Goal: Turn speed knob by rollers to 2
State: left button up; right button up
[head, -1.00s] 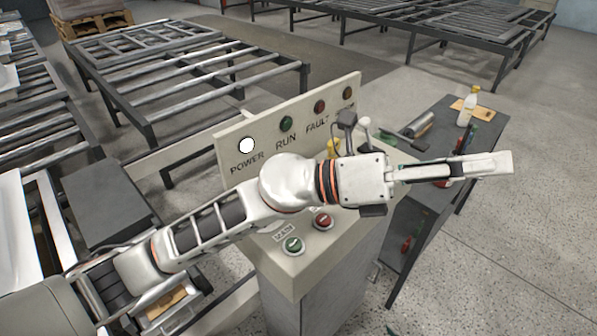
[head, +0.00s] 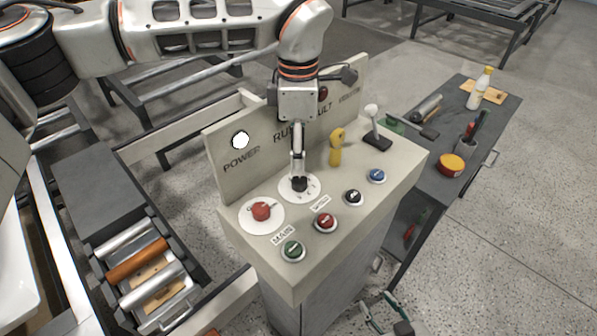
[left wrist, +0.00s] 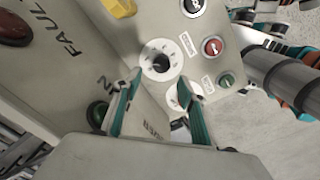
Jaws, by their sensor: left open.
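The likely speed knob (head: 299,184) is a small black knob on a round white dial with marks, on the sloped top of the beige console; its setting is too small to read. It also shows in the left wrist view (left wrist: 160,64). My left gripper (head: 298,176) points down over this dial, its fingertips at or just above the knob; contact cannot be told. In the left wrist view its teal-padded fingers (left wrist: 158,86) are apart with the knob beyond the gap. My right gripper (head: 388,314) shows partly, low beside the console; its jaw state is unclear.
A red knob (head: 261,211) on another white dial sits left of it. Green (head: 292,250), red (head: 325,221), black (head: 353,197) and blue (head: 376,176) buttons line the front. A yellow handle (head: 336,147) and a lever (head: 374,127) stand behind. The lamp panel (head: 225,170) rises at the back.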

aim_at(298, 179)
pick_arm(q)
notch_tip(298, 179, down, 7)
jog(key=shift+s, duration=0.1)
dwell(0.3)
jog(key=shift+c, duration=0.3)
jog(key=c, duration=1)
